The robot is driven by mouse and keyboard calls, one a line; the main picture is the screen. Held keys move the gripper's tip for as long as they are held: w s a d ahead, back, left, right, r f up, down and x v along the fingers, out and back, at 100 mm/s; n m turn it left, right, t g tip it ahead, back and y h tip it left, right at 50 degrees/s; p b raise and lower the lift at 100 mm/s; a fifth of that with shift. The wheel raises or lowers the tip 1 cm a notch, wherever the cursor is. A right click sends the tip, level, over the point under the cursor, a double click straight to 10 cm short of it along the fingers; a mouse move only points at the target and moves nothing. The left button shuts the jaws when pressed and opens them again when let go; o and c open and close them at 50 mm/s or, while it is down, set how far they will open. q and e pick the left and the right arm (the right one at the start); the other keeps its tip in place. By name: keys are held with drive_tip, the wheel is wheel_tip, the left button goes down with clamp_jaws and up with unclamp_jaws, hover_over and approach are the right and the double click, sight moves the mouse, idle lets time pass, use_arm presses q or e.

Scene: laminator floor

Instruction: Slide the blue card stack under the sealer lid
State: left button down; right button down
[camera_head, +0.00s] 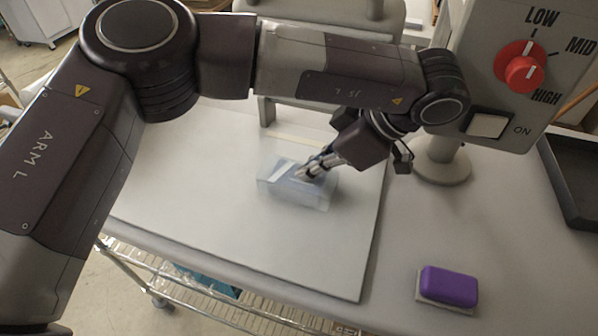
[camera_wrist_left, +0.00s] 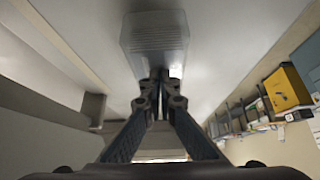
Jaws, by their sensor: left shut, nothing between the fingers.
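The blue card stack (camera_head: 290,192), a pale, see-through bluish block, lies on the flat white board (camera_head: 225,240). It also shows at the top of the left wrist view (camera_wrist_left: 154,32). My left gripper (camera_head: 303,175) comes down from the right, its fingers shut and empty. Its tips are at the stack's top in the head view and at its near end in the wrist view (camera_wrist_left: 160,76); I cannot tell whether they touch it. A grey raised part, seemingly the sealer lid (camera_head: 330,10), is behind the board, partly hidden by my arm. My right gripper is out of view.
A control panel (camera_head: 470,60) with a red dial (camera_head: 523,70) and a square ON button (camera_head: 490,124) stands at the upper right on a round post. A purple block (camera_head: 449,286) sits at the front right. A black tray (camera_head: 573,190) is at the right edge.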

use_arm(q)
drive_tip(key=shift+s+d+f, duration=0.25)
drive_tip(key=shift+f, duration=0.1)
drive_tip(key=shift+r, duration=0.3)
drive_tip(key=shift+w+r+p, duration=0.1)
drive_tip(key=shift+r+p, duration=0.2)
drive_tip(key=shift+r, duration=0.05)
drive_tip(key=shift+d+r, duration=0.2)
drive_tip(key=v, duration=0.6)
drive_tip(key=shift+d+r, duration=0.2)
drive_tip(key=shift+d, duration=0.05)
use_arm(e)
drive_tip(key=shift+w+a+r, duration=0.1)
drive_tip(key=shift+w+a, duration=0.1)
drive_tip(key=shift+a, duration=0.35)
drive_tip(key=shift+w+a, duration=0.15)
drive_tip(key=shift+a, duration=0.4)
